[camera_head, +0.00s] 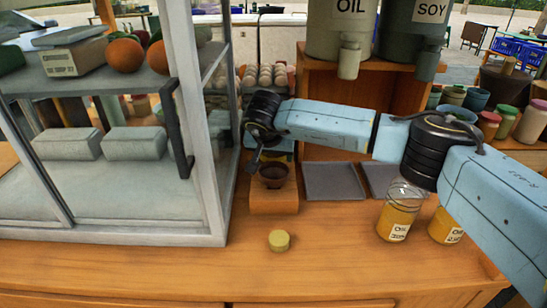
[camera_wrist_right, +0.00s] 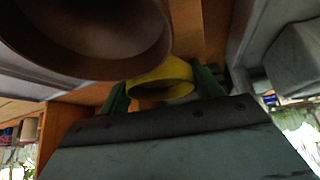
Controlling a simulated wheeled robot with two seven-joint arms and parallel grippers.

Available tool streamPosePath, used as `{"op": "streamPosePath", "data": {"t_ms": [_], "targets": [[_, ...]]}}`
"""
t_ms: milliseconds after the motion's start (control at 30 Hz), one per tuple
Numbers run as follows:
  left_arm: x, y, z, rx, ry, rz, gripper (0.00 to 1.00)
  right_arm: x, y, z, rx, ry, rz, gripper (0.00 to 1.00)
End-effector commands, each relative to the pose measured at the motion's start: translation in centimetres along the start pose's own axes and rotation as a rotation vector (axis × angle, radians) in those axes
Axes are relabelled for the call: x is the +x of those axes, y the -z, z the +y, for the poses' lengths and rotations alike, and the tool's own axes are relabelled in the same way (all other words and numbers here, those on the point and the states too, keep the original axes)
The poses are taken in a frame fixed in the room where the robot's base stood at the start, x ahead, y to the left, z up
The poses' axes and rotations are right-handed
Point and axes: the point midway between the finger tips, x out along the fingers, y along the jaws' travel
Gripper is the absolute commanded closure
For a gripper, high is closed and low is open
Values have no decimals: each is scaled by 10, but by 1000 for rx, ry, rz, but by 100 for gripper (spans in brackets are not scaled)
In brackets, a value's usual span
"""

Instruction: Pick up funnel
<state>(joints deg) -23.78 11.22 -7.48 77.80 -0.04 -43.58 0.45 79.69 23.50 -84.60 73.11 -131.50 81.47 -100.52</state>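My right gripper (camera_head: 257,160) hangs at the end of the blue-grey arm, beside a brown bowl (camera_head: 274,173) on a small wooden stand. The bowl also shows large and close in the right wrist view (camera_wrist_right: 95,35). In that view, a yellow round-rimmed thing (camera_wrist_right: 162,76), which looks like the funnel, lies between the green fingers of my right gripper (camera_wrist_right: 165,90). The fingers stand apart, one on each side of it; whether they touch it cannot be told. In the head view the funnel is not clearly visible near the wrist. My left gripper is out of view.
A glass cabinet (camera_head: 130,190) stands close on the left. Two grey trays (camera_head: 333,182) lie right of the bowl. Jars of yellow liquid (camera_head: 399,212) stand under my right arm. A small yellow cylinder (camera_head: 279,240) sits on the counter (camera_head: 250,275), whose front is mostly clear.

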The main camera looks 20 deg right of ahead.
Motion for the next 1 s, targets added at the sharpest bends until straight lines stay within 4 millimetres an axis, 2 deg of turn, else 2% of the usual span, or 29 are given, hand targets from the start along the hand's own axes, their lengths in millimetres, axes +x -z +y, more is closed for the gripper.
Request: {"op": "streamPosePath", "data": {"t_ms": [33,100,133,433,800,1000], "targets": [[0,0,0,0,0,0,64,0,0,0,0,0,0,47],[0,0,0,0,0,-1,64,0,0,0,0,0,0,56],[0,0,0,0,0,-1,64,0,0,0,0,0,0,58],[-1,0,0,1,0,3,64,-7,5,0,1,1,1,58],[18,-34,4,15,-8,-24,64,-66,43,0,1,1,2,58],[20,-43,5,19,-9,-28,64,-85,55,0,0,0,1,58]]}}
